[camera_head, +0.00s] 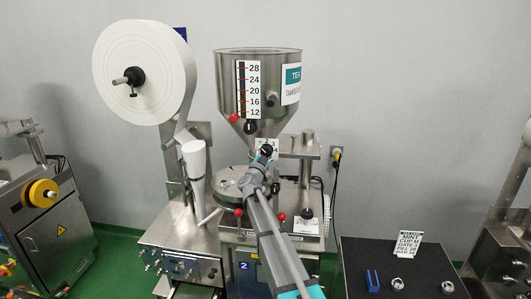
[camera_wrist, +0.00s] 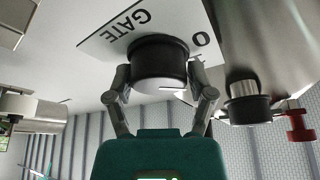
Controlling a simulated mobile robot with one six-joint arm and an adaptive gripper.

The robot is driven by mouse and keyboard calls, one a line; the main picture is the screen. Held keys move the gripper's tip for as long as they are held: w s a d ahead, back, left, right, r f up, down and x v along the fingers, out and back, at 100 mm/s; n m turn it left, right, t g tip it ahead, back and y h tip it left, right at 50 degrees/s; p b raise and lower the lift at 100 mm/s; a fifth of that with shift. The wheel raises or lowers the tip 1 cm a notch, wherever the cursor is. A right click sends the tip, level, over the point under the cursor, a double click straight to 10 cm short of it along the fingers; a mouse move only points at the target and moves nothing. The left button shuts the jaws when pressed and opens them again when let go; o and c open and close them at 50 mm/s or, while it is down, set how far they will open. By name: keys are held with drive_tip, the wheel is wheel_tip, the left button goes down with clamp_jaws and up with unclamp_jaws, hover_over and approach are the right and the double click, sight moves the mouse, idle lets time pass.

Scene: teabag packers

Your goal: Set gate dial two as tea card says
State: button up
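The gate dial is a black knob with a pale face (camera_wrist: 160,75) on a white plate marked GATE (camera_wrist: 122,28), seen upside down in the wrist view. In the head view the dial (camera_head: 266,150) sits below the steel tea hopper (camera_head: 228,85). My gripper (camera_wrist: 160,78) has one finger on each side of the dial, its tips appearing to touch the rim. Fingers and knob hide much of the scale, so the setting is unreadable. The tea card (camera_head: 410,244) stands on the dark table; it seems to read mint, cup M, gate 2, fill 20.
Another black knob (camera_wrist: 246,103) and a red knob (camera_wrist: 298,126) are close right of my gripper. A paper roll (camera_head: 120,60) hangs left of the hopper. The dark table (camera_head: 365,255) holds a blue item (camera_head: 372,281) and metal rings (camera_head: 397,283). A 2 marks the machine's base.

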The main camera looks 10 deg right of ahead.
drive_tip(key=shift+o, duration=1.2)
drive_tip(key=shift+f, duration=0.1)
drive_tip(key=shift+s+a+f+n+t+y+b, duration=0.35)
drive_tip(key=shift+f+n+t+y+b, duration=0.1)
drive_tip(key=shift+n+y, duration=0.2)
drive_tip(key=s+a+f+n+g+y+b, duration=0.4)
drive_tip(key=s+f+n+y, duration=0.25)
drive_tip(key=f, duration=0.45)
drive_tip(key=s+a+f+n+g+y+b, duration=0.3)
drive_tip(key=s+a+f+n+y, duration=0.15)
drive_tip(key=s+f+y, duration=0.45)
drive_tip(key=s+d+f+g+h+b, duration=0.3)
drive_tip(key=s+f+g, duration=0.3)
drive_tip(key=s, duration=0.8)
drive_tip(key=s+d+f+g+h+b, duration=0.3)
drive_tip(key=s+d+f+g, duration=0.3)
drive_tip(key=s+f, duration=0.5)
drive_tip(key=s, duration=0.4)
drive_tip(key=shift+f+g, duration=0.35)
drive_tip(key=shift+f, duration=0.05)
